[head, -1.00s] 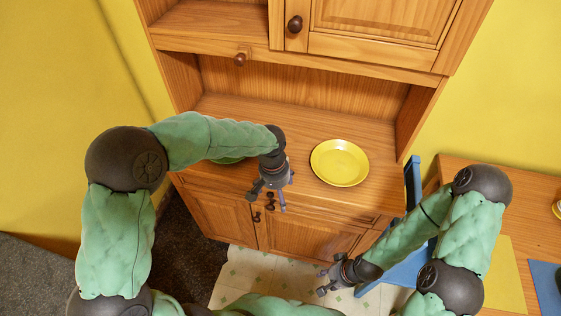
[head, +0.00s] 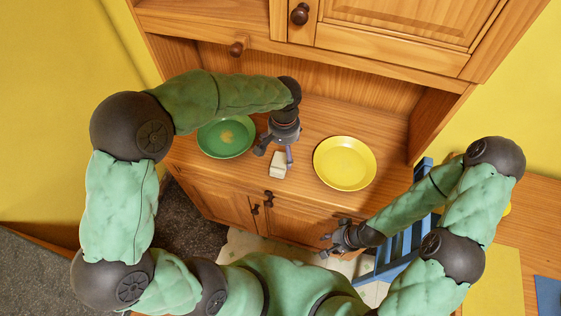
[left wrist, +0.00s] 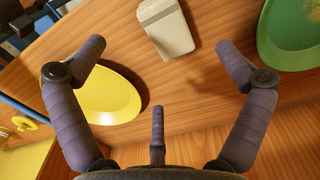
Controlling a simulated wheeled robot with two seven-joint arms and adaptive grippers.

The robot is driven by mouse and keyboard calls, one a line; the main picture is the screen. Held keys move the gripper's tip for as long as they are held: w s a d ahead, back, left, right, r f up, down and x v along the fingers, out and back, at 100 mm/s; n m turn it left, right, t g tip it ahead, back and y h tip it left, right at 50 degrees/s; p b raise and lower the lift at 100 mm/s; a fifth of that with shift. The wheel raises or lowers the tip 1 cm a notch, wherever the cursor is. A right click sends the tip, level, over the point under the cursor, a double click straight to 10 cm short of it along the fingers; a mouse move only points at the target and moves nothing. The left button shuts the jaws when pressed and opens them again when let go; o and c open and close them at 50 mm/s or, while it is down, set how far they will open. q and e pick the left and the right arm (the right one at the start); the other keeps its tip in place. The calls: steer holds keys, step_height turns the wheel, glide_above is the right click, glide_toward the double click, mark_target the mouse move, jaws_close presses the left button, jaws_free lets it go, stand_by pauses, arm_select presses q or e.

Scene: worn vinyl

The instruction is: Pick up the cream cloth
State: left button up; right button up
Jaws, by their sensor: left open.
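The cream cloth (head: 278,164) is a small folded piece lying on the wooden counter of the hutch, between the two plates. It also shows in the left wrist view (left wrist: 167,30) at the top middle, with a grey band across it. My left gripper (head: 274,158) is open and empty above the counter, right by the cloth. In the left wrist view its spread fingers (left wrist: 160,70) stand either side of bare wood, with the cloth just beyond them. My right gripper (head: 333,240) is low in front of the cabinet; its fingers look spread with nothing between them.
A green plate (head: 226,137) lies left of the cloth and a yellow plate (head: 345,163) right of it. The upper cabinet (head: 390,35) overhangs the back of the counter. A blue chair (head: 400,245) stands by the table at right.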

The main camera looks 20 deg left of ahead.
mark_target(283, 162)
arm_select(q)
step_height(283, 162, down, 4)
steer(key=shift+w+r+b, duration=0.15)
steer(key=shift+r+b, duration=0.1)
steer(key=shift+b, duration=0.05)
steer(key=shift+f+b, duration=0.7)
steer(key=shift+f, duration=1.9)
steer(key=c, duration=1.1)
